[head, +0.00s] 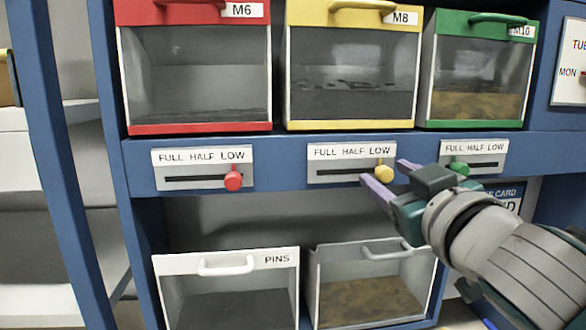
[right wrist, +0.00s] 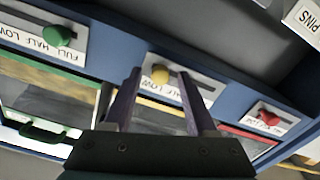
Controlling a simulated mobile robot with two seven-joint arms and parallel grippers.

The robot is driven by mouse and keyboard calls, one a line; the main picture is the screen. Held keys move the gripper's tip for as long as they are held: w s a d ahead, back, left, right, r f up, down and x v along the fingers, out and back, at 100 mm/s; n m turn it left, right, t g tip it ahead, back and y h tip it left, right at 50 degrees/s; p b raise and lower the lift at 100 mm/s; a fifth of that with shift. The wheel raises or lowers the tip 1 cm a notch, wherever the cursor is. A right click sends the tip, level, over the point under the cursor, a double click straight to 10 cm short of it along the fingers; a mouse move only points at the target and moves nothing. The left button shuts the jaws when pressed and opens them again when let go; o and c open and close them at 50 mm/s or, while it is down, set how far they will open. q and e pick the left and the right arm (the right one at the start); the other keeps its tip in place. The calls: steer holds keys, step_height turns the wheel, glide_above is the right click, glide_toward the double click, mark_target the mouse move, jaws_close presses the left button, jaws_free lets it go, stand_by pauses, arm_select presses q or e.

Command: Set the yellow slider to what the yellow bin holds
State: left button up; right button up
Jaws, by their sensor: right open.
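The yellow slider knob (head: 384,173) sits at the LOW end of its slot, on a plate labelled FULL HALF LOW (head: 340,152). The yellow bin (head: 352,125), labelled M8, is above it. Behind its clear front, dark contents (head: 350,104) fill the lower part, with the top edge a little below mid-height. My right gripper (head: 383,172) is open, with one finger on each side of the yellow knob. The right wrist view also shows the knob (right wrist: 160,74) between the open fingers (right wrist: 161,88); contact cannot be told. My left gripper is not in view.
The red slider knob (head: 233,181) is at left and the green slider knob (head: 460,168) is at right, close to my right gripper. Red (head: 198,129) and green (head: 475,124) bins flank the yellow one. A PINS bin (head: 226,262) and a grey bin (head: 370,252) stand below.

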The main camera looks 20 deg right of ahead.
jaws_close()
stand_by(0.4)
steer(key=shift+a, duration=0.1)
stand_by(0.9)
